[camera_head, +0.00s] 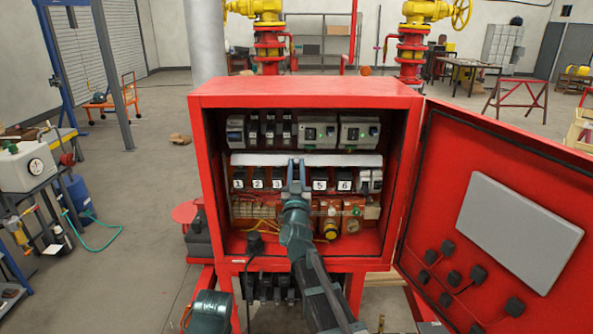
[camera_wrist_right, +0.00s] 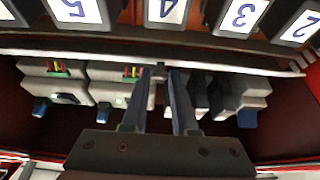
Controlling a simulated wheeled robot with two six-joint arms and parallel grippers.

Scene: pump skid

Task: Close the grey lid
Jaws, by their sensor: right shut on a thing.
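The grey lid (camera_head: 345,160) is a long, pale strip across the inside of the red cabinet, between the upper row of devices and the numbered row. My right gripper (camera_head: 297,165) reaches in from the front with its fingers at the middle of this strip, covering part of it. In the right wrist view, the strip (camera_wrist_right: 240,67) runs across the upper part, and the fingertips of my right gripper (camera_wrist_right: 166,72) are close together on its edge. The gripper is shut on the lid. My left gripper is out of view.
The red cabinet (camera_head: 300,87) stands open, its door (camera_head: 440,190) swung out to the right. Numbered black blocks (camera_head: 319,185) sit just below the strip; breakers (camera_head: 361,131) sit above it. Coloured wires and a yellow knob (camera_head: 331,229) are lower down.

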